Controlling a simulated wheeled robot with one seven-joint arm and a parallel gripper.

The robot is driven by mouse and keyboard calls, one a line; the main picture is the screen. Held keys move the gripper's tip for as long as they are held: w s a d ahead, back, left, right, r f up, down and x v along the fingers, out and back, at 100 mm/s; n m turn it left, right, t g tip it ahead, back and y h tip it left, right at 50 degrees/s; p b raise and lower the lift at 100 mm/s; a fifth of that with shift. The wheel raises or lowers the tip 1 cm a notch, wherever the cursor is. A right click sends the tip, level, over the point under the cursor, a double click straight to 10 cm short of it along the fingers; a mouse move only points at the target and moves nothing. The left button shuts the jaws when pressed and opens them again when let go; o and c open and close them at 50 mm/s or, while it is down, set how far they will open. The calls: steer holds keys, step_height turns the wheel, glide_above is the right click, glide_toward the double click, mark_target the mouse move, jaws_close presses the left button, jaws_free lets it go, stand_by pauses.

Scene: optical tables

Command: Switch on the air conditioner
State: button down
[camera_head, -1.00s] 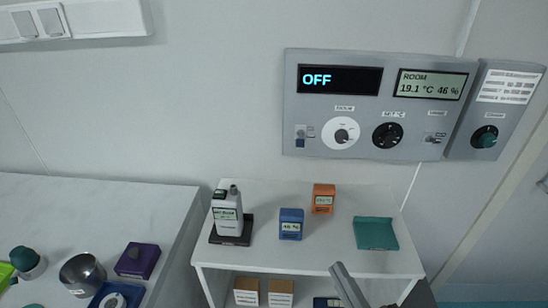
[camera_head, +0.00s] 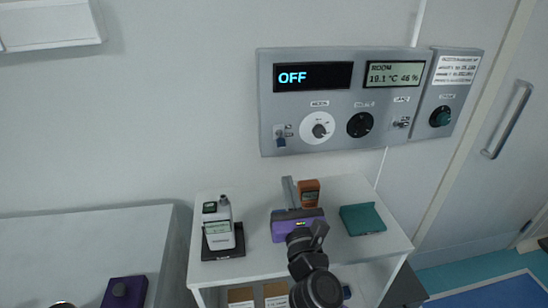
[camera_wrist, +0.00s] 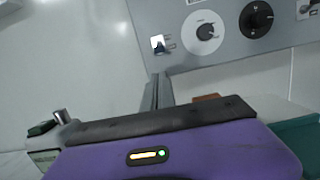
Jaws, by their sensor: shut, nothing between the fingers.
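The grey control panel (camera_head: 300,145) hangs on the wall, its black display (camera_head: 312,77) reading OFF. The wrist view shows the switch (camera_wrist: 158,43), white dial (camera_wrist: 204,32) and black knob (camera_wrist: 256,19). My gripper (camera_head: 287,180), with a purple body, is shut and empty over the small table. Its fingers (camera_wrist: 157,90) point toward the panel, below the switch in the wrist view and apart from it.
The white table (camera_head: 262,268) below holds a grey handheld device (camera_head: 219,228) on a black base, an orange device (camera_head: 309,189) and a teal tray (camera_head: 362,220). A side box with a green knob (camera_head: 440,116) adjoins the panel. A door with a handle (camera_head: 508,118) is at right.

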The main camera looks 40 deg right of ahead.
mark_target(281, 143)
stand_by(0.4)
steer(key=p+x, duration=0.2)
steer(key=x, duration=0.8)
stand_by(0.3)
